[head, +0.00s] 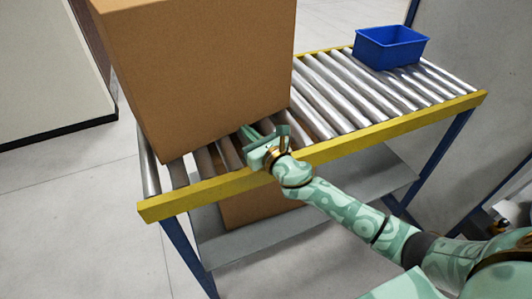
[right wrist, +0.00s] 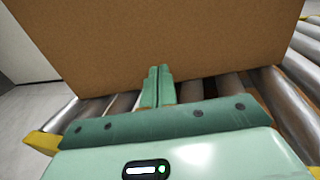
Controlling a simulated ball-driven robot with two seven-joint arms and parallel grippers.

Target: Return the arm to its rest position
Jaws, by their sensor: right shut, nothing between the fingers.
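My right gripper (head: 252,132) is at the near edge of the roller conveyor, close to the lower part of a large cardboard box (head: 205,70). In the right wrist view its two green fingers (right wrist: 157,82) are together and empty, pointing at the face of the box (right wrist: 160,35). I cannot tell whether the fingertips touch the box. My right arm reaches in from the lower right, stretched out across the yellow front rail. My left gripper is not in view.
The roller conveyor (head: 345,90) has a yellow frame (head: 380,133) and blue legs. A blue bin (head: 390,46) stands at its far right end. Another cardboard box (head: 255,207) is on the shelf below. Bare rollers lie between the large box and the bin.

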